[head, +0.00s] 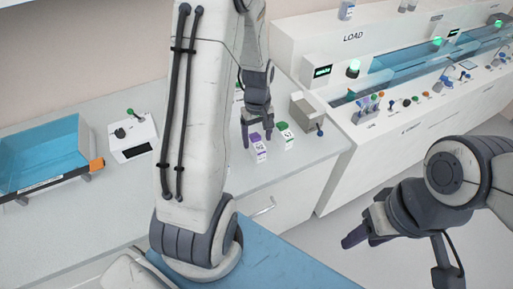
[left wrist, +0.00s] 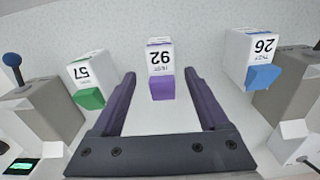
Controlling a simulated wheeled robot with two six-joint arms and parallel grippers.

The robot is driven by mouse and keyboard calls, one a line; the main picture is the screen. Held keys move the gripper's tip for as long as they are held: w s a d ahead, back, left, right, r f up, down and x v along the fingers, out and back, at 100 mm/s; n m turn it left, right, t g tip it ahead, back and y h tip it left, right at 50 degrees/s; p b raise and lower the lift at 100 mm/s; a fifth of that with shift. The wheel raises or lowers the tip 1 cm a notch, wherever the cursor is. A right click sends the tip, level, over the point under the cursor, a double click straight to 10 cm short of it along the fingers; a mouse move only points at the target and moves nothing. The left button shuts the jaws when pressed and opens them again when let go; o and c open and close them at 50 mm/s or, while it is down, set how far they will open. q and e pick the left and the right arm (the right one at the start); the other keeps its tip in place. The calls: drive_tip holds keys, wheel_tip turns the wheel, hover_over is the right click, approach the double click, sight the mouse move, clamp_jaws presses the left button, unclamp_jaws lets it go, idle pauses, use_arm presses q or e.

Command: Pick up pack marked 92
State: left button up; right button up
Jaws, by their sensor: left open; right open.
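The pack marked 92 (left wrist: 161,57) is a white box with a purple end (left wrist: 162,88). In the head view this pack (head: 259,153) stands on the counter just below my left gripper (head: 257,122). My left gripper is open; in the left wrist view its fingers (left wrist: 159,78) lie on either side of the purple end, with a gap on both sides. I cannot tell how far the fingertips reach down over the pack. My right gripper (head: 368,232) is open and empty, out over the floor at the right.
A green-ended pack marked 57 (left wrist: 88,75) and a blue-ended pack marked 26 (left wrist: 252,50) flank it. Grey boxes (left wrist: 38,115) stand further out. A blue bin (head: 45,157) and a joystick panel (head: 131,137) are at left; the LOAD machine (head: 345,58) is at right.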

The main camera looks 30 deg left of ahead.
sight(257, 141)
use_arm(q)
wheel_tip(257, 141, down, 4)
drive_tip(key=shift+s+f, duration=0.1)
clamp_jaws()
idle(0.4)
